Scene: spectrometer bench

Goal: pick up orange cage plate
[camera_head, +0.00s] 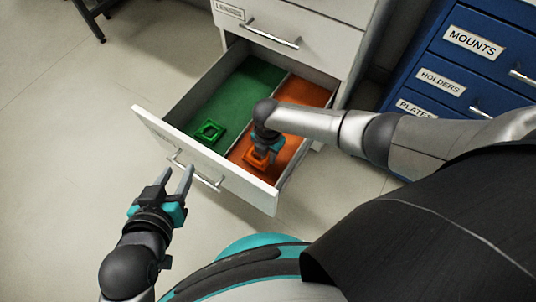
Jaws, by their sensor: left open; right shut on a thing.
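The orange cage plate (254,158) is in the orange-lined right compartment of the open drawer (160,127), near its front. My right gripper (262,150) reaches down into that compartment and is shut on the orange cage plate. The fingers and wrist hide part of the plate, and I cannot tell whether it is lifted off the drawer floor. My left gripper (174,183) is open and empty, outside the drawer in front of its front panel, near the handle.
A green cage plate (209,131) lies in the green-lined left compartment, beyond a thin divider (270,98). A closed drawer labelled LENSES (310,35) is above. A blue cabinet (470,65) with labelled drawers stands at the right.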

